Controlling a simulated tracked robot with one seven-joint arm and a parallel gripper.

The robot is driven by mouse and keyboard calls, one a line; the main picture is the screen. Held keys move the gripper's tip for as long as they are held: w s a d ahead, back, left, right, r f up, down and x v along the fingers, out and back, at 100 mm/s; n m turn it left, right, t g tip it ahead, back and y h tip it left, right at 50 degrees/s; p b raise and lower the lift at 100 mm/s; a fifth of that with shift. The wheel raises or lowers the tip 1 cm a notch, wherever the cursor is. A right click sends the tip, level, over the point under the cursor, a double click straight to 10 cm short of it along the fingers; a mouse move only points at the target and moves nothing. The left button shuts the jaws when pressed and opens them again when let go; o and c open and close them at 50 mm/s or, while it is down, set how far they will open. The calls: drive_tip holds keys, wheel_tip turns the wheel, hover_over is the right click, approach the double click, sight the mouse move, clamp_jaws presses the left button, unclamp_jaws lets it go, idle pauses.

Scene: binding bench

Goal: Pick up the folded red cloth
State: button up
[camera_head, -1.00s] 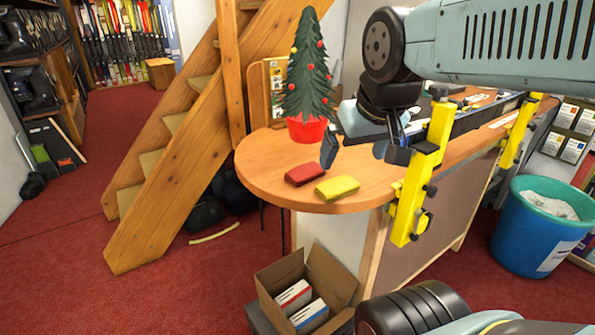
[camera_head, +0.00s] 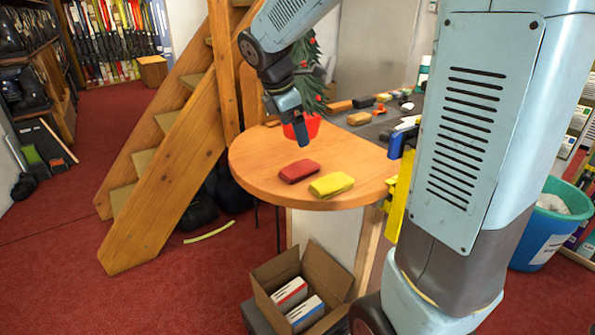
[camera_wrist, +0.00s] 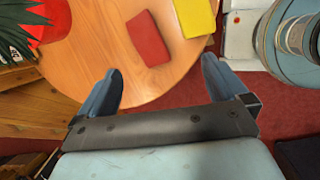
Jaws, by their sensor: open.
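The folded red cloth (camera_head: 299,171) lies flat on the rounded end of the wooden table. It also shows in the wrist view (camera_wrist: 148,38), ahead of my fingers and between their lines. A folded yellow cloth (camera_head: 331,185) lies close beside it on the right, also at the top of the wrist view (camera_wrist: 195,16). My gripper (camera_head: 301,134) is above the table, behind and above the red cloth in the head view. In the wrist view my two blue fingers (camera_wrist: 160,85) are spread wide with nothing between them.
A small decorated tree in a red pot (camera_head: 303,129) stands behind my gripper. Several small items lie on the dark bench area (camera_head: 385,122) at right. A cardboard box (camera_head: 325,265) stands on the floor below. The table front (camera_head: 262,172) is clear left of the cloth.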

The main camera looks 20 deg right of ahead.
sight(299, 167)
drive_tip(key=w+d+f+n, duration=0.1)
drive_tip(key=w+f, duration=0.1)
drive_tip(key=f, duration=0.3)
drive_tip(key=w+d+f+n, duration=0.1)
drive_tip(key=w+f, duration=0.1)
drive_tip(key=f, duration=0.3)
drive_tip(key=w+d+f+n, duration=0.1)
drive_tip(key=w+f, duration=0.1)
drive_tip(key=f, duration=0.3)
drive_tip(key=shift+w+d+f+n, duration=0.1)
drive_tip(key=shift+d+f+n, duration=0.1)
drive_tip(key=shift+n, duration=0.1)
drive_tip(key=shift+c, duration=0.3)
drive_tip(key=shift+h, duration=0.3)
drive_tip(key=c, duration=1.1)
